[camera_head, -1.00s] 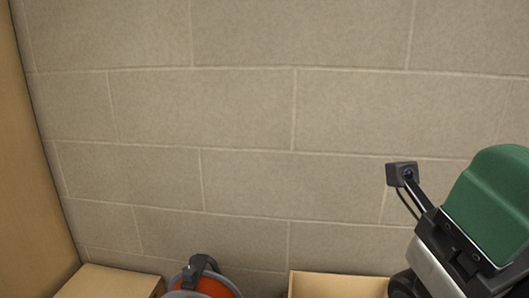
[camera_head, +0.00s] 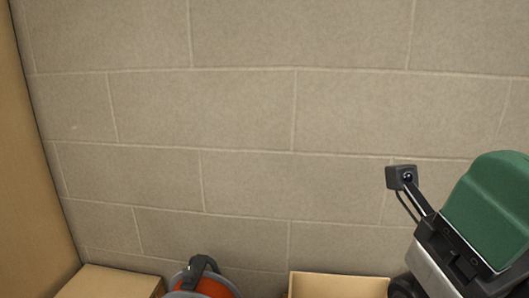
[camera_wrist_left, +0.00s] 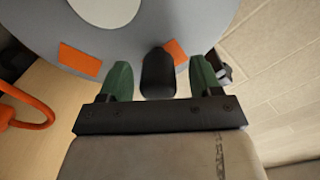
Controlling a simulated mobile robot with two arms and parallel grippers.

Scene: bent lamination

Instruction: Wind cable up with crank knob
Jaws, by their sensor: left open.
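The cable reel (camera_head: 208,282) shows only its top at the bottom of the head view, with an orange drum and dark handle. In the left wrist view its grey disc (camera_wrist_left: 225,18) has orange slots and a pale centre. A dark crank knob (camera_wrist_left: 158,75) stands between the green fingers of my left gripper (camera_wrist_left: 160,82). The fingers are open on both sides of it, with visible gaps. An orange cable (camera_wrist_left: 30,125) loops at the left of that view.
An open cardboard box (camera_head: 335,285) stands right of the reel, and another box (camera_head: 110,284) stands left of it. A tall tan panel (camera_head: 30,180) borders the left side. A block wall (camera_head: 250,120) fills the background.

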